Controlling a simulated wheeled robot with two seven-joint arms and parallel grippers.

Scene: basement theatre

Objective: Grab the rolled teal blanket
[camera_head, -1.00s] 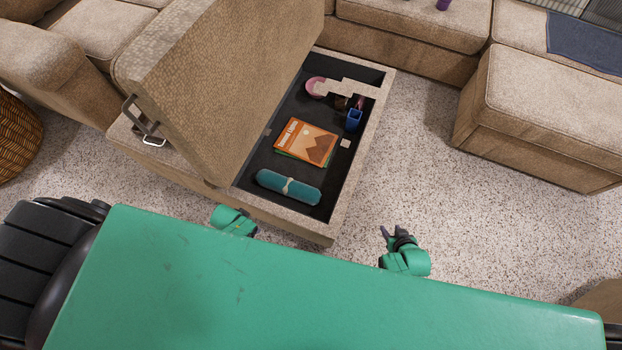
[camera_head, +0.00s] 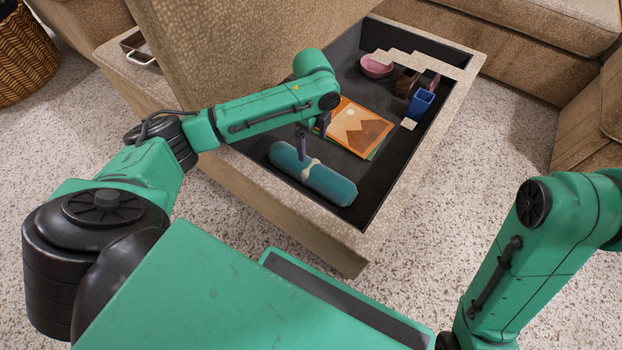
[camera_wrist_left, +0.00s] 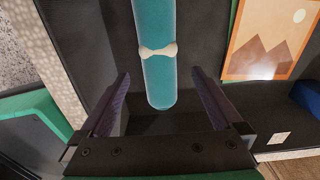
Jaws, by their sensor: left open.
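The rolled teal blanket (camera_head: 325,184), tied with a pale band, lies on the dark floor of the open storage ottoman (camera_head: 365,262), at its near end. My left gripper (camera_head: 302,150) reaches in from the left and points down over the blanket. In the left wrist view the gripper (camera_wrist_left: 160,105) is open, and the end of the blanket (camera_wrist_left: 160,85) shows between its spread fingers. I cannot tell whether the fingers touch it. My right arm comes in at the right, but its gripper is out of view.
An orange book (camera_head: 358,128) lies just beyond the blanket. A pink bowl (camera_head: 376,66) and a blue container (camera_head: 420,104) stand farther back. The raised padded lid (camera_head: 215,50) rises on the left of the box. Bare carpet (camera_head: 460,170) lies right of it.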

